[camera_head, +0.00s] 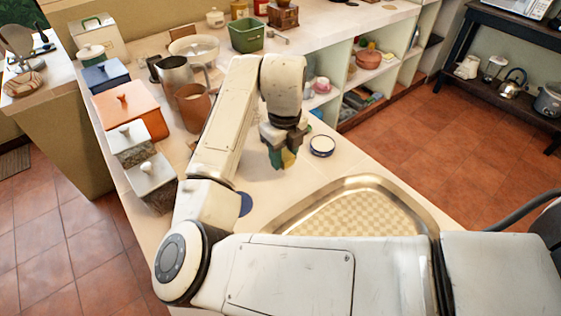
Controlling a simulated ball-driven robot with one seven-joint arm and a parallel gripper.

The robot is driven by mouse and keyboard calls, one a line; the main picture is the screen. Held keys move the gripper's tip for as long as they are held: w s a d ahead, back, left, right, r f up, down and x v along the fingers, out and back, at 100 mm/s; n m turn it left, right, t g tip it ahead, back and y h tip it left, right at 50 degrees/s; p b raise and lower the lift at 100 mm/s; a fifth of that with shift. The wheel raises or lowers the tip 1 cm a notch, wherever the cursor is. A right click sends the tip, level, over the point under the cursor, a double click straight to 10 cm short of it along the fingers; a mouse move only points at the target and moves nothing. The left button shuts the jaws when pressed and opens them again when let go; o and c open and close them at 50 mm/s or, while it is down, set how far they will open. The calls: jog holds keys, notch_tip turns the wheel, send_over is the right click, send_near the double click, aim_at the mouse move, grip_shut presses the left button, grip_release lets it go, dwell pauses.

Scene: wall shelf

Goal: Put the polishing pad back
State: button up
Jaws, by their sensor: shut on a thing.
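My gripper (282,149) points down over the pale counter, left of a small blue-rimmed white dish. It is shut on a small green and yellow piece, which looks like the polishing pad (288,158). The fingers hide part of the pad. I cannot tell for sure whether the pad touches the counter or hangs just above it.
The blue-rimmed dish (321,146) is close to my gripper. A large metal tray (286,217) lies in front. Lidded boxes (131,107), a metal pitcher (174,78) and a brown cup (192,108) crowd the left. Shelf cubbies (376,71) hold small items.

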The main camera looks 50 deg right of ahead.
aim_at(281, 172)
jog(key=shift+w+d+f, duration=0.1)
jog(key=shift+w+f, duration=0.45)
jog(key=shift+f, duration=1.65)
jog(key=shift+f, duration=0.2)
jog(key=o, duration=1)
jog(key=shift+r, duration=0.1)
notch_tip(281, 172, up, 12)
jog(key=shift+s+r+b, duration=0.1)
jog(key=shift+r+b, duration=0.05)
jog(key=shift+b, duration=0.15)
